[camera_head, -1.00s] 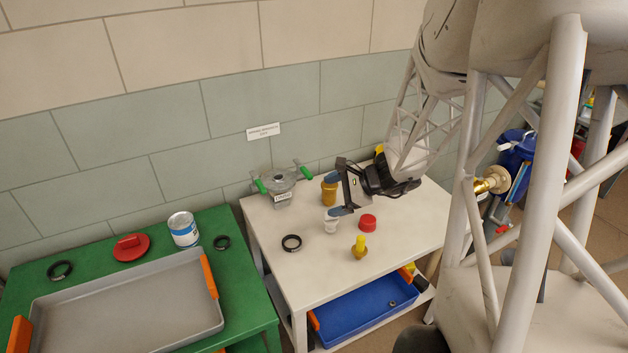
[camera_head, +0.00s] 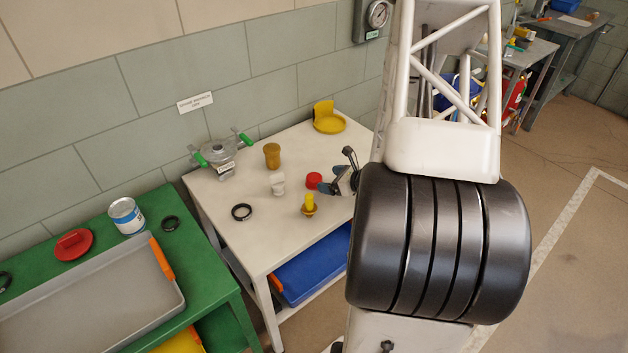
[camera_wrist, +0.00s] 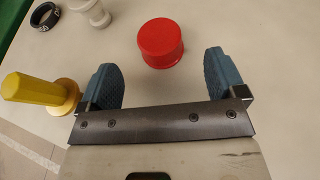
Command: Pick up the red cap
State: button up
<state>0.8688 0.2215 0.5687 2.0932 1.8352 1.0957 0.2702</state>
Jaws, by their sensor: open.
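The red cap (camera_head: 314,180) stands on the white table (camera_head: 228,252), between a white fitting and my gripper. In the wrist view the red cap (camera_wrist: 160,43) is a short round cylinder just beyond the fingertips, roughly centred between them. My gripper (camera_wrist: 160,75) is open, with its two blue-grey padded fingers spread apart and nothing between them. In the head view my gripper (camera_head: 338,183) is just right of the cap, partly hidden behind my arm. Whether the fingertips are at the cap's height I cannot tell.
A yellow-topped plug (camera_head: 309,205) stands close to my gripper, beside the left finger in the wrist view. A white fitting (camera_head: 277,184), a brown-yellow jar (camera_head: 272,155), a black ring (camera_head: 241,211) and a yellow holder (camera_head: 327,117) are also on the table.

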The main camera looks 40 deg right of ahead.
aim_at(315, 177)
dwell(0.3)
jog(key=shift+x, duration=1.3)
jog(key=shift+x, duration=2.6)
jog(key=shift+r, duration=0.1)
jog(key=c, duration=1)
jog(key=shift+r, duration=0.15)
jog(key=shift+r, duration=4.85)
